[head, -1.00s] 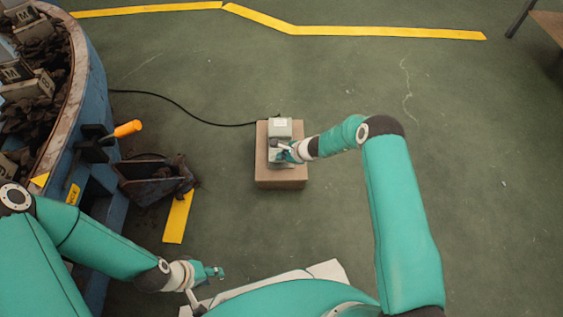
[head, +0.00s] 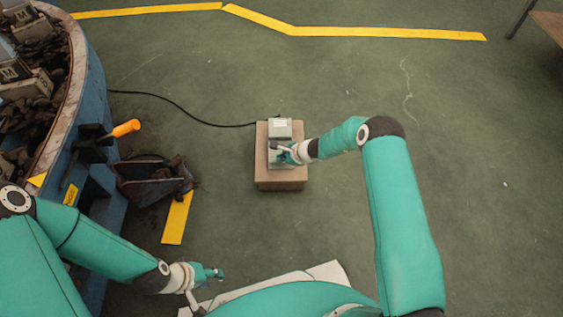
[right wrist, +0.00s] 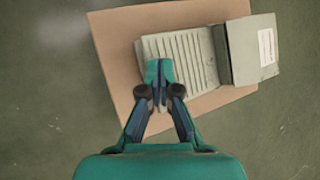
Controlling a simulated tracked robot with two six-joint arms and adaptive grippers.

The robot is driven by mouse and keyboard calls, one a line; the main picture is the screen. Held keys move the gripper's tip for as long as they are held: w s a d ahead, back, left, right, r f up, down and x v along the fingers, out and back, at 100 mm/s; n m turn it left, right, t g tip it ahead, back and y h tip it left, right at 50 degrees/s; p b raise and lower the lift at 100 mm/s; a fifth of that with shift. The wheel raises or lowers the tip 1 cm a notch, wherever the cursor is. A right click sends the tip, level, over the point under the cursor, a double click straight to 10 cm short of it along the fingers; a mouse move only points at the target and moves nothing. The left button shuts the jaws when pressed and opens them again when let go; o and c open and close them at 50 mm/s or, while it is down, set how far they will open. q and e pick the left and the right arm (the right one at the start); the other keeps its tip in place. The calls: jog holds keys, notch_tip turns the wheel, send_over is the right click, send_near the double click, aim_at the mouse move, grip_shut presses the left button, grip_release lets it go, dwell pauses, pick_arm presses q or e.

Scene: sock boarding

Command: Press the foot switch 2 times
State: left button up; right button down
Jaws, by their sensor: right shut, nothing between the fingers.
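The foot switch (head: 279,129) is a grey-green box with a ribbed pedal, sitting on a brown block (head: 281,184) on the floor. In the right wrist view the ribbed pedal (right wrist: 192,58) and the raised housing (right wrist: 249,50) with a white label both show. My right gripper (head: 283,154) is shut and empty, with its fingertips over the pedal's near part; I cannot tell whether they touch it. It also shows in the right wrist view (right wrist: 158,80). My left gripper (head: 214,274) is low at the left, away from the switch; its jaw state is unclear.
A black cable runs left from the switch. A blue round bin (head: 92,170) with dark pieces and an orange-handled lever (head: 125,128) stands at the left, with a rusty scoop-like box (head: 152,182) beside it. Yellow tape (head: 390,32) marks the floor. The floor right of the switch is clear.

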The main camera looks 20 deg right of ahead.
jog(key=shift+s+f+b, duration=0.2)
jog(key=shift+f+b, duration=0.85)
jog(key=shift+b, duration=0.05)
dwell(0.8)
jog(key=shift+r, duration=0.1)
dwell(0.5)
jog(key=shift+w+r+p, duration=0.2)
jog(key=shift+r+p, duration=0.45)
jog(key=shift+r, duration=0.2)
jog(key=shift+w+r+p, duration=0.15)
jog(key=shift+r+p, duration=0.45)
jog(key=shift+r, duration=0.2)
jog(key=r+p, duration=0.4)
jog(key=r, duration=0.1)
jog(key=shift+w+d+p, duration=0.15)
jog(key=shift+w+p, duration=0.25)
